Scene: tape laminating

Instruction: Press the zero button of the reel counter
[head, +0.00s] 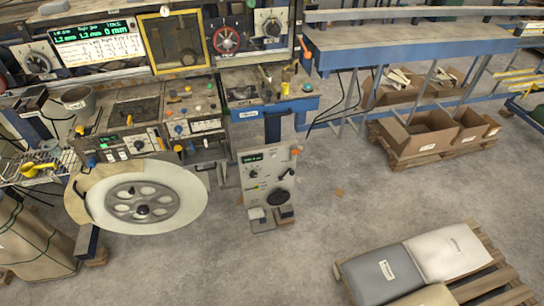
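The laminating machine fills the upper left of the head view. A large pale reel (175,208) with a grey spoked hub is mounted low on its front. Right of the reel stands a grey upright control panel (258,190) with a small green display, knobs and a black dial. A wide display panel (97,44) with green readouts in mm is at the top left. I cannot tell which of these panels is the reel counter, and no zero button label is readable. Neither of my grippers is in view.
A blue-framed conveyor (410,45) runs along the upper right, with open cardboard boxes (425,130) on a pallet below it. Filled sacks (385,272) lie on a pallet at the lower right. The concrete floor (345,200) between is mostly clear.

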